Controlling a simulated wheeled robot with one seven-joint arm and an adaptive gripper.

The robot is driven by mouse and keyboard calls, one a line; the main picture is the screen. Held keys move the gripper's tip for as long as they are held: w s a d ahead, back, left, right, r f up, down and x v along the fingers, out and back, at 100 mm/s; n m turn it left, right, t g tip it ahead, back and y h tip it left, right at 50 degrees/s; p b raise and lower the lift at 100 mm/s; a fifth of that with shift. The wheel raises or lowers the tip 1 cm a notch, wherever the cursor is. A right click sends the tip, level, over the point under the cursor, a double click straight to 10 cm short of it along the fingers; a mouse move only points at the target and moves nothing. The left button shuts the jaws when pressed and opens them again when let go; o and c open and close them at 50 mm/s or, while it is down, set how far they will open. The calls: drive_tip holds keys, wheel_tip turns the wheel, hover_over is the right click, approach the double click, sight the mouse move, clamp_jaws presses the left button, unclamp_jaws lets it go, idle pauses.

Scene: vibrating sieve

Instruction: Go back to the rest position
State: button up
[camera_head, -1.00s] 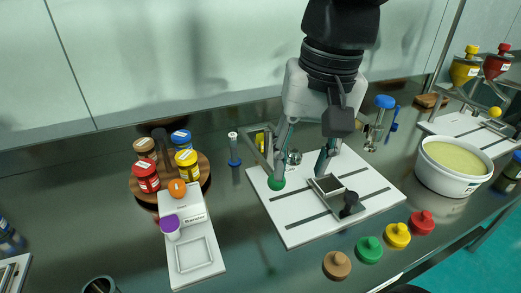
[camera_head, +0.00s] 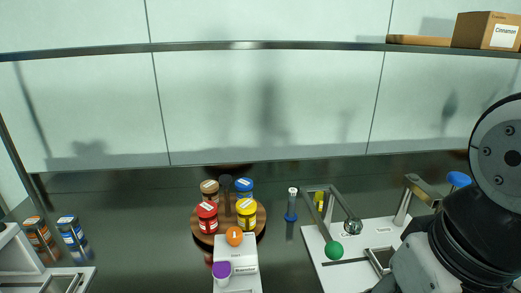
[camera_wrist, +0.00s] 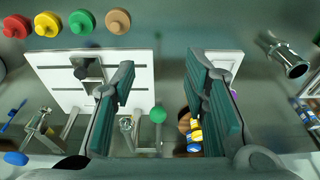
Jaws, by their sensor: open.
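My gripper (camera_wrist: 165,95) shows in the wrist view with its two green-padded fingers spread wide apart and nothing between them. It hangs above the counter, over the gap beside the white sieve board (camera_wrist: 140,72). In the head view my arm fills the lower right, and the fingers are out of frame. The sieve board (camera_head: 313,262) is partly hidden behind the arm. A green ball knob (camera_head: 334,250) on a metal lever stands over its left part; the knob also shows in the wrist view (camera_wrist: 158,115).
A round wooden rack (camera_head: 260,218) holds several lidded jars. A white scale (camera_head: 240,268) stands in front of it. A shelf with a Cinnamon box (camera_head: 487,31) is above right. Coloured lids (camera_wrist: 82,22) lie near the board.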

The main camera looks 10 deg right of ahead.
wheel_tip(320, 180, up, 10)
drive_tip(key=t+p, duration=0.2)
drive_tip(key=p, duration=0.6)
drive_tip(key=shift+s+d+r, duration=0.15)
drive_tip(key=shift+s+r, duration=0.05)
drive_tip(key=shift+r, duration=0.05)
